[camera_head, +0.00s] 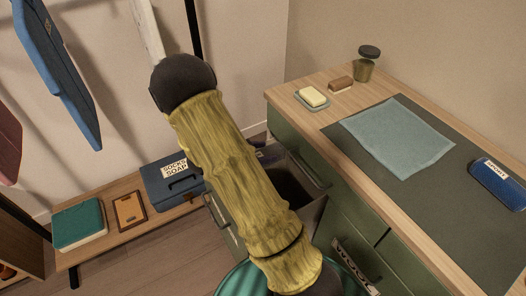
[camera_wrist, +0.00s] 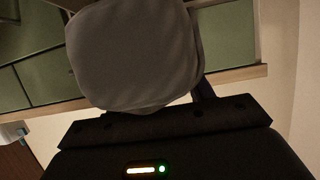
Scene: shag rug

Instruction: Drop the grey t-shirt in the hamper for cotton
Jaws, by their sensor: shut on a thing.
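A grey folded cloth, which looks like the grey t-shirt (camera_wrist: 135,55), fills the upper middle of the wrist view. My gripper (camera_wrist: 140,108) is shut on it; the fingertips are mostly hidden behind the cloth. Green cabinet fronts (camera_wrist: 52,75) and a wooden edge show behind it. In the head view my yellow-sleeved arm crosses the middle, and neither gripper nor shirt can be made out there. A round teal container (camera_head: 232,281) shows partly at the bottom edge behind my arm. No label on it is visible, so I cannot tell whether it is the cotton hamper.
A green cabinet (camera_head: 355,215) with an open drawer (camera_head: 288,183) stands right. Its top holds a light blue cloth (camera_head: 398,137), a blue pouch (camera_head: 497,184), soap (camera_head: 313,96) and a jar (camera_head: 364,70). A low bench holds a blue box (camera_head: 165,190). A blue garment (camera_head: 58,75) hangs left.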

